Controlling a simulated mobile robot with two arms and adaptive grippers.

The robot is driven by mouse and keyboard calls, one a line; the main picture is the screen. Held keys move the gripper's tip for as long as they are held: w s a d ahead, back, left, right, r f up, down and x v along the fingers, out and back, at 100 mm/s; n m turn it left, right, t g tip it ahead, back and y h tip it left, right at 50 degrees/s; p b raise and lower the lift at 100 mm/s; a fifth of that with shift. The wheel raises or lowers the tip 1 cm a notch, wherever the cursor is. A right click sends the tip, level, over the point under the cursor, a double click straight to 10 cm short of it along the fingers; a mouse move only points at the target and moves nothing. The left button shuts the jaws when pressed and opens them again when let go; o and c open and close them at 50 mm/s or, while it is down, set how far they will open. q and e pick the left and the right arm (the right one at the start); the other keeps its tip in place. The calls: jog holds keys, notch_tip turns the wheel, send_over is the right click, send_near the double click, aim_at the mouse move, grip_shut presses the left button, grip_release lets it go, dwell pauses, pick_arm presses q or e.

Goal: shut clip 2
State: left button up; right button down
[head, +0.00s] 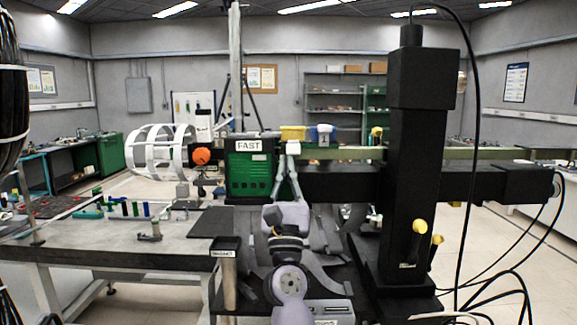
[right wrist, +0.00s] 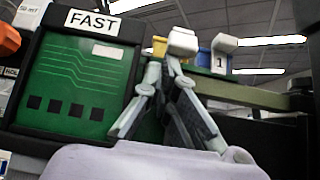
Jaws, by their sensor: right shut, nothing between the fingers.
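A yellow clip (head: 292,133) sits on the pale green rail (head: 350,153), right of the green FAST panel. It also shows in the right wrist view (right wrist: 159,46). No number is readable on it. A blue clip (head: 322,131) beside it bears a white tab marked 1 (right wrist: 222,63). My right gripper (head: 293,148) points up, its fingers converged and shut, with its tips in front of the yellow clip. In the right wrist view the pale tips (right wrist: 183,41) overlap the yellow clip and partly hide it. Contact cannot be told. My left gripper is not in view.
The green FAST panel (head: 249,175) stands just left of my right gripper, with an orange knob (head: 201,156) beyond it. A white open drum (head: 160,151) is further left. A thick black column (head: 415,170) stands right of the clips. Loose cables (head: 505,285) hang at lower right.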

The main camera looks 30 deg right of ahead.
jog(key=s+a+f+p, duration=0.2)
jog(key=s+a+f, duration=0.3)
jog(key=s, duration=0.3)
jog(key=shift+s+a+f+p, duration=0.2)
jog(key=shift+s+f+p, duration=0.15)
jog(key=shift+p, duration=0.05)
dwell(0.8)
dwell(0.3)
